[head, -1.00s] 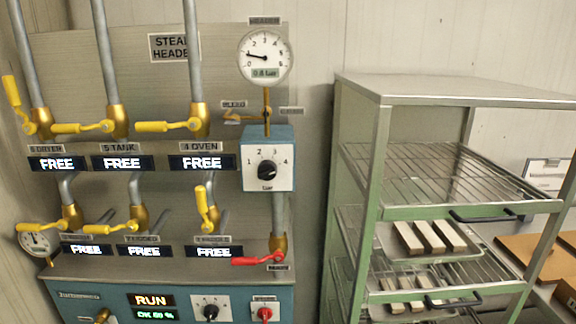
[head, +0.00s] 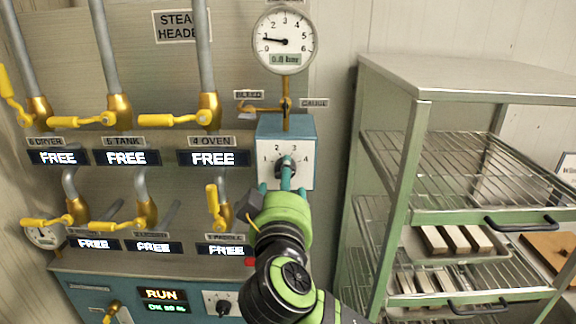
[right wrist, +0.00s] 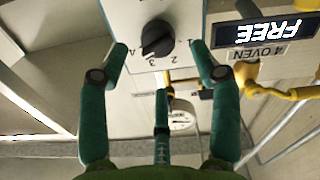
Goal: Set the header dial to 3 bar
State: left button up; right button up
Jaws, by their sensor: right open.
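The header dial (head: 284,168) is a black knob on a white plate marked 1 to 4, on the front of a blue box. In the right wrist view, the knob (right wrist: 156,38) appears upside down; its exact setting is hard to read. My right gripper (head: 283,186), with teal fingers, is open in front of the dial. In the right wrist view its fingertips (right wrist: 158,50) spread on either side of the knob, not closed on it. A finger partly covers the knob in the head view. The round header gauge (head: 285,41) above has its needle low, just under 1. My left gripper is not in view.
Yellow-handled valves (head: 170,120) and FREE displays (head: 213,158) fill the panel left of the dial. A green metal rack (head: 402,170) with trays stands close on the right.

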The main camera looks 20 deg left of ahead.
aim_at(277, 167)
jog(key=p+x, duration=0.1)
jog(key=x, duration=0.3)
jog(key=shift+w+a+p, duration=0.1)
jog(key=shift+w+p, duration=0.2)
jog(key=shift+p, duration=0.1)
jog(key=shift+c, duration=0.4)
jog(key=c, duration=1)
jog(key=shift+c, duration=0.2)
